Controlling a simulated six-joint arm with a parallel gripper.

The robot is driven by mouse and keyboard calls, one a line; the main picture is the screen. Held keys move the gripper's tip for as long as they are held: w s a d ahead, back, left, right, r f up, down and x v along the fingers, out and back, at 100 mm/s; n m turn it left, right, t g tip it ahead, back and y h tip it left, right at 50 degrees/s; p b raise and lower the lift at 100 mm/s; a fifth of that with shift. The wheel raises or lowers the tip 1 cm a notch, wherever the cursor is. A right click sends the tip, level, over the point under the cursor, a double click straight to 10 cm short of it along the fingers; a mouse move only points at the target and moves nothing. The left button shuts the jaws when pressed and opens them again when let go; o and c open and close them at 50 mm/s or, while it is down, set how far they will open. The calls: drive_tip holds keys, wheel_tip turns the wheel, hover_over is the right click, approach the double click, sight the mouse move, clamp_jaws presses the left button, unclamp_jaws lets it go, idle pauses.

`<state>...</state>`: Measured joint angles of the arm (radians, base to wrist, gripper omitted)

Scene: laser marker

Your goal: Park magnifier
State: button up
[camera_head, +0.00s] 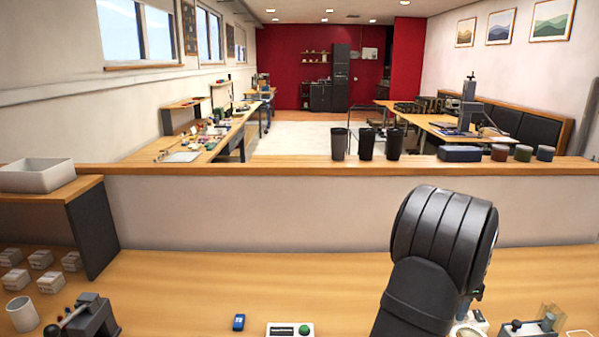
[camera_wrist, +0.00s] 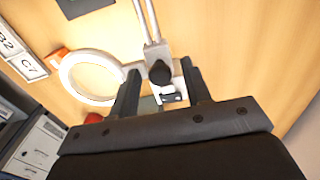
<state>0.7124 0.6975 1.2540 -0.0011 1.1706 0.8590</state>
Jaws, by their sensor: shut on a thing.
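The magnifier (camera_wrist: 64,78) shows in the wrist view as a pale round ring at upper left. A short grey arm joins it to a dark knob (camera_wrist: 160,74), and two thin pale rods run up from there. My gripper (camera_wrist: 160,66) has one finger on each side of the knob and is shut on the magnifier around that part. The exact contact is hard to see. In the head view my dark wrist hides the gripper and most of the magnifier.
White labelled cards (camera_wrist: 22,65) and a drawer cabinet (camera_wrist: 42,143) lie at the wrist view's left. The middle bench is clear; a low wall (camera_head: 250,205) closes the back.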

drive_tip(key=o, duration=0.4)
drive_tip(key=shift+a+f, duration=0.3)
drive_tip(key=shift+f, duration=0.6)
drive_tip(key=shift+c, duration=0.2)
drive_tip(key=shift+s+r, duration=0.1)
drive_tip(key=shift+r, duration=0.05)
drive_tip(key=shift+d+r, duration=0.2)
drive_tip(key=shift+r, duration=3.35)
drive_tip(key=shift+f, duration=2.6)
